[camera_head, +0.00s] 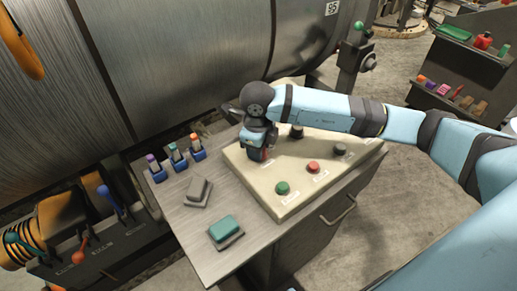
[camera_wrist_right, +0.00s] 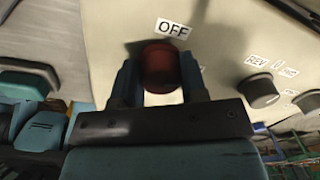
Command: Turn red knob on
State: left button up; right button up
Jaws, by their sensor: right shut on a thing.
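The red knob (camera_wrist_right: 160,68) is round and dark red, on the cream sloped panel (camera_head: 238,168). An "OFF" label (camera_wrist_right: 172,28) is beside it in the wrist view. My right gripper (camera_head: 261,153) comes in from the right and points down at the panel's left part. In the wrist view, its two blue fingers (camera_wrist_right: 159,76) are closed on opposite sides of the knob. In the head view the gripper hides most of the knob. The knob's turn angle cannot be told. My left gripper is in neither view.
The panel also carries a green button (camera_head: 282,187), a red button (camera_head: 313,167) and dark knobs (camera_head: 340,150). A teal rocker (camera_head: 224,228) and a grey rocker (camera_head: 198,189) lie left on the bench, with small coloured levers (camera_head: 175,154) behind. A large metal drum (camera_head: 180,50) stands behind.

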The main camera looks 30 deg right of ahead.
jog(key=shift+w+m, duration=0.1)
jog(key=shift+m, duration=1.5)
jog(key=shift+r, duration=0.1)
jog(key=o, duration=0.9)
jog(key=r, duration=1.3)
jog(key=shift+a+r, duration=0.2)
jog(key=shift+r, duration=0.2)
jog(key=shift+f, duration=0.1)
